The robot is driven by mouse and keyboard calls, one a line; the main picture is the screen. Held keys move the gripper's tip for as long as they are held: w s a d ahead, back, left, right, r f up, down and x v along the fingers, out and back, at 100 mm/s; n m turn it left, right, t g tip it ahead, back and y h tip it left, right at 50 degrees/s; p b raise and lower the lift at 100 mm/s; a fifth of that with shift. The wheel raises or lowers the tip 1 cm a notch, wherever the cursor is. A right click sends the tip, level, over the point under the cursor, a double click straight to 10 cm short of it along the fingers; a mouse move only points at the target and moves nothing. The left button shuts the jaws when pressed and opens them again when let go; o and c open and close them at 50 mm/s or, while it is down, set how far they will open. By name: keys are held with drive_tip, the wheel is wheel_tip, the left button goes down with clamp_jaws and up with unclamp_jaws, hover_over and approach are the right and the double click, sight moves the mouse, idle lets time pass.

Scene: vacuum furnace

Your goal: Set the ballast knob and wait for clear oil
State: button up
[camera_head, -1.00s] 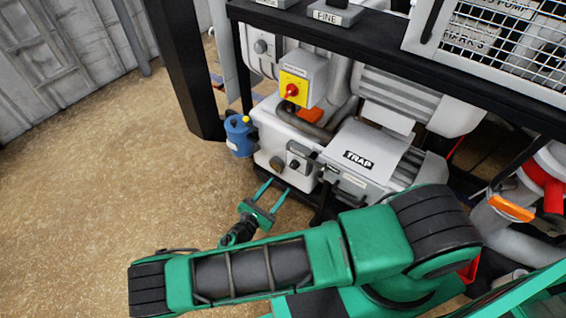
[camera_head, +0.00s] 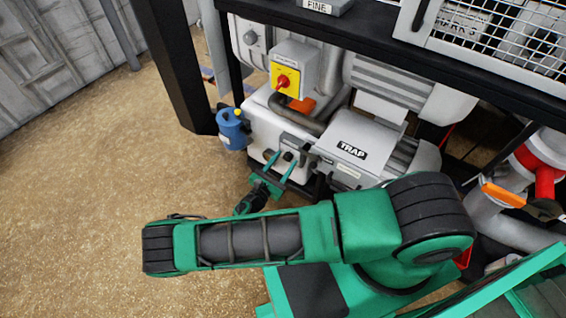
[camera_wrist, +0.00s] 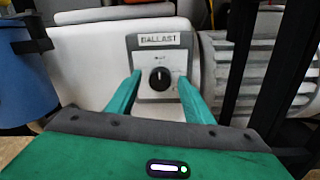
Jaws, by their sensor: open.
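The black ballast knob (camera_wrist: 160,79) sits on a grey plate under a label reading BALLAST (camera_wrist: 160,39) in the wrist view. Its white pointer mark stands about upright. My gripper (camera_wrist: 158,85) is open, its two green fingers on either side of the knob in the picture; I cannot tell whether they touch it. In the head view my gripper (camera_head: 280,160) is at the front of the white pump body (camera_head: 262,122), with the knob small between the fingers. No oil is clearly visible.
A red switch on a yellow plate (camera_head: 285,79) is above the pump. A blue can (camera_head: 232,130) stands at its left. A box labelled TRAP (camera_head: 352,149) is to the right. A black frame post (camera_head: 180,70) is at the left. The floor at left is clear.

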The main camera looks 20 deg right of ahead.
drive_tip(key=shift+c, duration=0.6)
drive_tip(key=c, duration=0.9)
drive_tip(key=shift+a, duration=0.15)
